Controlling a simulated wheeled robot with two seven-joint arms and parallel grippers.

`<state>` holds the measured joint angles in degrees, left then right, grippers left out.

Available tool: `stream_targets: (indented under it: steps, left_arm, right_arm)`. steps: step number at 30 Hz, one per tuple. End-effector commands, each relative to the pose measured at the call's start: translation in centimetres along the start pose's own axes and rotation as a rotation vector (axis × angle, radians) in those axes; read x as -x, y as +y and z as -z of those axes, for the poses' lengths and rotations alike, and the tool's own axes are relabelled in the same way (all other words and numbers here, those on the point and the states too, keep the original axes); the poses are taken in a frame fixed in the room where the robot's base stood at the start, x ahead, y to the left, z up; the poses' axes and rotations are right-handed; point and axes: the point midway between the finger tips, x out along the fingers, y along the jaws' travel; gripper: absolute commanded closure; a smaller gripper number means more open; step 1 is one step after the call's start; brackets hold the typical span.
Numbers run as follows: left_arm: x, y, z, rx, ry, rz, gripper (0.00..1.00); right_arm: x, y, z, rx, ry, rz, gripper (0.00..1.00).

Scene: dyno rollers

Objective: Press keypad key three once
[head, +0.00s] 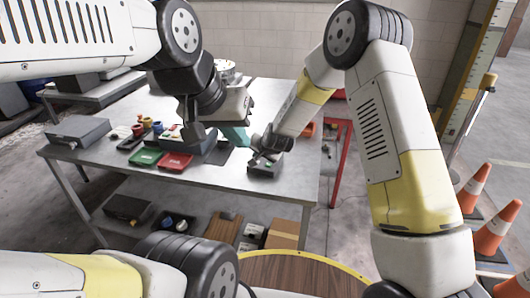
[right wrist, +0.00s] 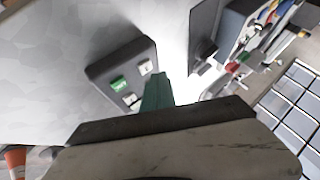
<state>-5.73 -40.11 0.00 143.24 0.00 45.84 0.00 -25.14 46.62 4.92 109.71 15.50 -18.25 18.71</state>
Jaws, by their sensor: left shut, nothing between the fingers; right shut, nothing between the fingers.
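A small dark box with a few keys (head: 264,168), which looks like the keypad, sits near the table's front right edge. In the right wrist view the box (right wrist: 102,68) shows a green key (right wrist: 118,83) and white keys (right wrist: 145,68); their marks are too small to read surely, so I cannot tell which is three. My right gripper (head: 268,143) is just above and behind the box; its shut teal fingers (right wrist: 157,92) appear beside the box's right edge. I cannot tell if they touch it.
Green (head: 146,157) and red (head: 175,161) trays lie on the metal table (head: 225,176) left of the box. A grey case (head: 80,130) is at the far left. Orange cones (head: 495,228) stand on the floor at right. The table's front strip beside the box is bare.

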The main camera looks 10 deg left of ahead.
Motion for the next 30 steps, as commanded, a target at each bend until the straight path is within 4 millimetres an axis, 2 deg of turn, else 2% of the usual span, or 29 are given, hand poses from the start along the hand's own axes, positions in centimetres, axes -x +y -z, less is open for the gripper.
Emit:
stream_targets:
  steps: [30]
  left_arm:
    - [0.00, 0.00, 0.00, 0.000, 0.000, 0.000, 1.00]
  right_arm:
    - [-0.59, 0.44, -0.44, 0.000, 0.000, 0.000, 1.00]
